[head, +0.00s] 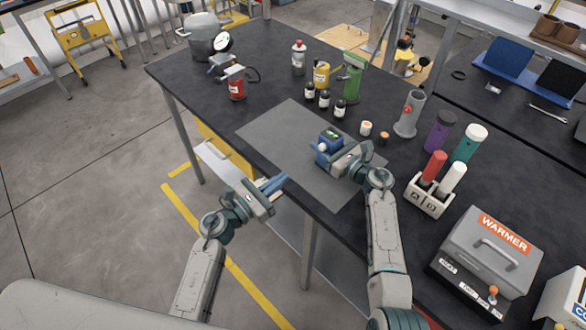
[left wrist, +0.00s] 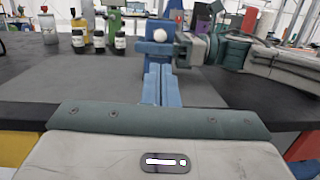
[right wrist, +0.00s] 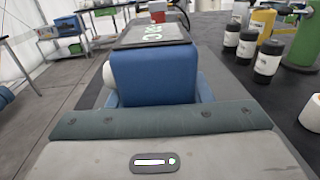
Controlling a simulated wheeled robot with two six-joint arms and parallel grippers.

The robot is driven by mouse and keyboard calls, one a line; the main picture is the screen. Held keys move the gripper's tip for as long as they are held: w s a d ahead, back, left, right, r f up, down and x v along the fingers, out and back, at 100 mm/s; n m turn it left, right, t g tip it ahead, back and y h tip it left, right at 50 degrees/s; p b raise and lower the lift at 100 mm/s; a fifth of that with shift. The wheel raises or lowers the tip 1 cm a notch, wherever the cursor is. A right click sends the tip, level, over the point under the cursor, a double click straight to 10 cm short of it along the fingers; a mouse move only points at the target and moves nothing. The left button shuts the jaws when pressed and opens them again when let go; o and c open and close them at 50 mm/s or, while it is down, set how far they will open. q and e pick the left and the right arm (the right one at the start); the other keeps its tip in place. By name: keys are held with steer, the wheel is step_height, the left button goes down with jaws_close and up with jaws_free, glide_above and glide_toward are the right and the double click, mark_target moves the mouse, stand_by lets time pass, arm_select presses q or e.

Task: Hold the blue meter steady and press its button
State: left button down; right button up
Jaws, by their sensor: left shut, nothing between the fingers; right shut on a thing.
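The blue meter (head: 328,141) stands on the grey mat (head: 275,140), with a dark screen showing green figures on top in the right wrist view (right wrist: 152,75). A round white button (left wrist: 160,35) is on its side facing my left gripper. My right gripper (head: 338,160) is shut on the meter, with its blue fingers along the body. My left gripper (head: 280,181) is shut and empty off the table's front edge. Its blue fingertips point at the meter, with a gap between them and the button.
Several small dark bottles (head: 324,97) stand behind the meter, with a green dispenser (head: 354,75). Two small orange-topped items (head: 366,128) are just right of the mat. A holder with red and white tubes (head: 429,197) and a grey warmer (head: 490,250) are at right. The mat's left part is bare.

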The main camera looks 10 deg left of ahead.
arm_select(q)
steer(key=shift+v, duration=1.1)
stand_by(0.5)
arm_select(e)
steer(key=o, duration=1.2)
steer(key=shift+r, duration=0.1)
steer(key=shift+o, duration=0.2)
